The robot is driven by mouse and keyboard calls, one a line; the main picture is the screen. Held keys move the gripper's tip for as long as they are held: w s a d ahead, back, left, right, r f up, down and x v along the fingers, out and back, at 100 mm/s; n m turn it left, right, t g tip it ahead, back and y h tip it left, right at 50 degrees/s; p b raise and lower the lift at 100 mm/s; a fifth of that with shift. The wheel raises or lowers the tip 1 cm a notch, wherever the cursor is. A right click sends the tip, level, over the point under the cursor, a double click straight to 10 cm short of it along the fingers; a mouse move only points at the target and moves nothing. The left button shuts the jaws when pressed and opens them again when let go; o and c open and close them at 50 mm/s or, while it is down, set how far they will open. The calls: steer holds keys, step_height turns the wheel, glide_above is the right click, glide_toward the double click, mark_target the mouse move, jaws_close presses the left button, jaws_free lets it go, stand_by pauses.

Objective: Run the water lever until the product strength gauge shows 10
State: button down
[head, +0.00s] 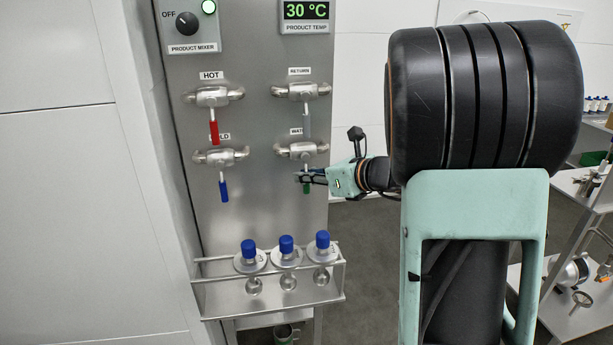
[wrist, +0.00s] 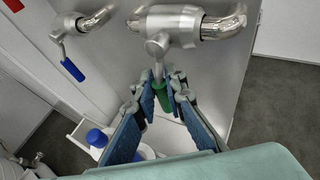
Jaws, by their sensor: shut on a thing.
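The green water lever (head: 306,187) hangs down from its valve (head: 302,151) under the partly covered WATER label. In the wrist view the green lever (wrist: 162,98) stands between my fingers, below its silver valve (wrist: 180,25). My gripper (head: 310,178) is shut on the lever; in the wrist view the blue-padded fingers (wrist: 166,100) are on both sides of it. The product strength gauge is not in view.
A red HOT lever (head: 214,132), a blue COLD lever (head: 223,190) and a grey RETURN lever (head: 307,124) hang nearby. A rack (head: 270,292) with blue-capped bottles is below. The temperature display (head: 306,11) reads 30 °C. The mixer knob (head: 187,23) is above left.

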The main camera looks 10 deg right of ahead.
steer(key=shift+f+b, duration=0.15)
steer(key=shift+b, duration=0.2)
steer(key=shift+a+f+m+t+y+b, duration=0.15)
steer(key=shift+a+m+t+y+b, duration=0.15)
steer(key=shift+m+y+b, duration=0.65)
steer(key=shift+a+r+m+t+y+b, duration=0.35)
steer(key=shift+a+m+t+y+b, duration=0.25)
steer(key=shift+m+b, duration=0.4)
steer(key=shift+a+r+m+t+y+b, duration=0.3)
steer(key=shift+m+t+y+b, duration=0.25)
steer(key=shift+m+b, duration=0.45)
steer(key=shift+a+r+m+t+y+b, duration=0.4)
steer(key=shift+m+t+b, duration=0.4)
steer(key=shift+b, duration=0.3)
steer(key=c, duration=2)
jaws_free()
steer(key=shift+o, duration=0.2)
